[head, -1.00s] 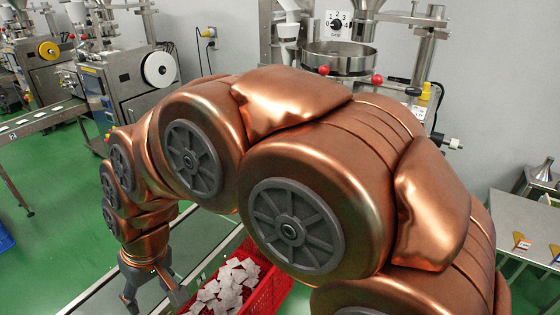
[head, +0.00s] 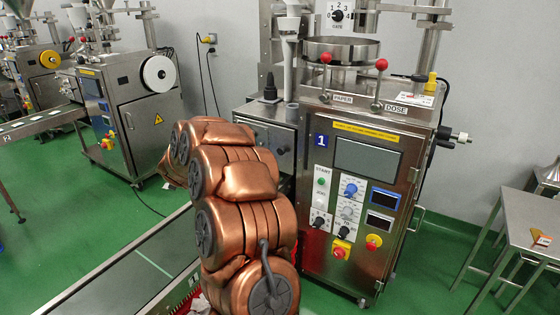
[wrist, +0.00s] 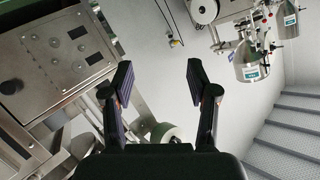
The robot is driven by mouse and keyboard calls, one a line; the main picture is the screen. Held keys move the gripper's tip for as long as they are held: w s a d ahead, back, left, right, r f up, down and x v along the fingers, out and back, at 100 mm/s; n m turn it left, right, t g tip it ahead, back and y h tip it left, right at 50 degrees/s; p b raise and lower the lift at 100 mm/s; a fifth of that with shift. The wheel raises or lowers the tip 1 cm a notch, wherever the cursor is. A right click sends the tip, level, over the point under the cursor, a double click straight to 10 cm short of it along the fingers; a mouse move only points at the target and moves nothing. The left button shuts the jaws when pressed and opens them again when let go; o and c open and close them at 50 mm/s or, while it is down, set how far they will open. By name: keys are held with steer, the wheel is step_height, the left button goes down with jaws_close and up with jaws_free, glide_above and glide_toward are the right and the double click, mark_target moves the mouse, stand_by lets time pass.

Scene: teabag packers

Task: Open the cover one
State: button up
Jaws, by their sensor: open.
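Machine one (head: 352,190), a steel cabinet with a blue "1" label, stands right of centre in the head view. Its front carries a screen (head: 367,158), knobs and buttons. A lower steel box (head: 270,138) with a dark round knob (head: 281,150) adjoins its left side, partly behind my arm. I cannot tell which part is the cover. My gripper (wrist: 160,85) is open and empty in the wrist view, its two fingers apart against a pale wall. It is hidden in the head view. A tilted steel panel (wrist: 55,55) with round fittings shows left of the fingers.
A round steel pan (head: 341,53) and two red-knobbed levers (head: 325,59) top machine one. A conveyor (head: 120,270) runs at the lower left. Another machine (head: 135,115) stands behind at left. A steel table (head: 525,215) is at right. Green floor (head: 430,265) between is clear.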

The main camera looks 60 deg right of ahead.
steer(key=s+d+f+m+g+h+b, duration=0.1)
steer(key=s+d+f+m+g+h, duration=0.2)
steer(key=d, duration=0.5)
steer(key=s+d+f+m+g+h+b, duration=0.2)
steer(key=s+d+f, duration=0.25)
steer(key=d, duration=0.35)
steer(key=m+g+h, duration=0.3)
steer(key=g, duration=0.2)
glide_toward(280, 153)
steer(key=d, duration=0.3)
steer(key=shift+w+d+b, duration=0.2)
steer(key=shift+d, duration=1.65)
steer(key=shift+w+d+b, duration=0.2)
steer(key=shift+d, duration=1.7)
jaws_close()
